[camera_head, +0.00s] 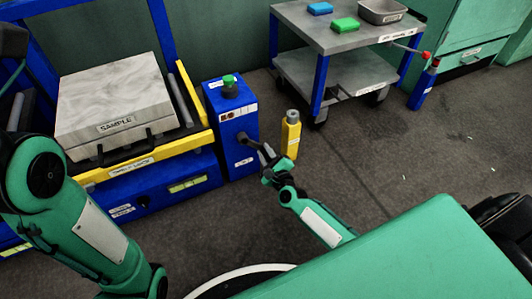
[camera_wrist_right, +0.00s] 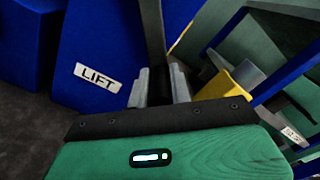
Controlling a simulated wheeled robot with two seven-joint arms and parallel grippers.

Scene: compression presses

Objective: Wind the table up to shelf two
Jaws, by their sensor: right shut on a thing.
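A blue lift box (camera_head: 238,162) with a green knob (camera_head: 229,85) on top stands right of the press table. Its LIFT label (camera_wrist_right: 97,77) shows in the wrist view. The yellow-edged table (camera_head: 190,145) carries a pale block-shaped box (camera_head: 113,92) labelled SAMPLE. My left arm comes in at left, its gripper out of view.
A grey trolley (camera_head: 345,75) with green and blue blocks and a tray stands behind. The floor on the right is open.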

